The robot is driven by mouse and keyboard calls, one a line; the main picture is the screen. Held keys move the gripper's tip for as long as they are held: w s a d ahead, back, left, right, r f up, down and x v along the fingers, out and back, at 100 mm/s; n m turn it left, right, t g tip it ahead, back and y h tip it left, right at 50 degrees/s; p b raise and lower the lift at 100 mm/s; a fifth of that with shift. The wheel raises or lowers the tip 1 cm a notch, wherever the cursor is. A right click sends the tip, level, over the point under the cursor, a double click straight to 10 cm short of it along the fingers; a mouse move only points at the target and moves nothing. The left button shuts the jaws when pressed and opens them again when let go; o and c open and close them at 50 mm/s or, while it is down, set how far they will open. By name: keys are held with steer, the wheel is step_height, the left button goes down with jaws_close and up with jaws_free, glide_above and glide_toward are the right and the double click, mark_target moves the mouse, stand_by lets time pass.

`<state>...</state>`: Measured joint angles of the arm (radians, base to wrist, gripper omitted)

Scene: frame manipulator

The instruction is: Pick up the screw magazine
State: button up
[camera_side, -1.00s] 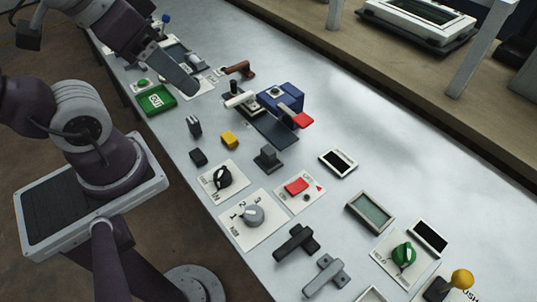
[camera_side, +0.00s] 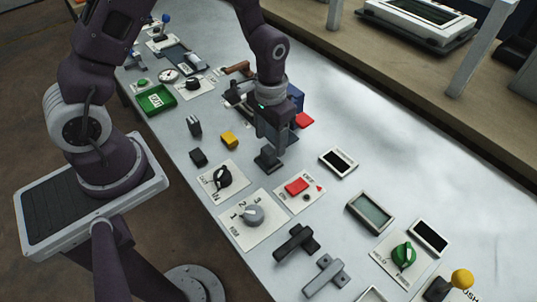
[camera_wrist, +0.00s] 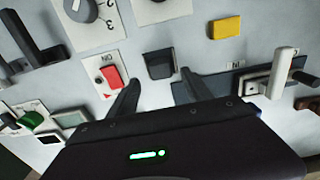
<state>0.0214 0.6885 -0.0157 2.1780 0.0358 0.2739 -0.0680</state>
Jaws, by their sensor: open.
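A small dark grey block (camera_side: 268,158) with a wider base stands upright on the grey panel, near its middle. I take it for the screw magazine, though no label shows. In the wrist view the block (camera_wrist: 159,66) lies just beyond the gap between my fingertips. My gripper (camera_side: 272,144) points down at the block, close above or behind it. In the wrist view my gripper (camera_wrist: 159,84) has its two dark fingers apart with nothing between them. I cannot tell whether a finger touches the block. The arm hides part of the blue device behind it.
A red switch (camera_side: 296,187) on a white plate lies just in front. A yellow block (camera_side: 229,140) is to the left, and a blue device (camera_side: 296,97) with a red tab (camera_side: 304,120) stands behind. Knobs and dark handles (camera_side: 296,242) stand nearer.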

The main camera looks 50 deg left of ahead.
mark_target(269, 150)
steer(key=f, duration=0.4)
steer(key=shift+s+a+f, duration=0.1)
steer(key=shift+s+f, duration=0.1)
steer(key=shift+f, duration=0.2)
jaws_close()
steer(key=shift+r, duration=0.15)
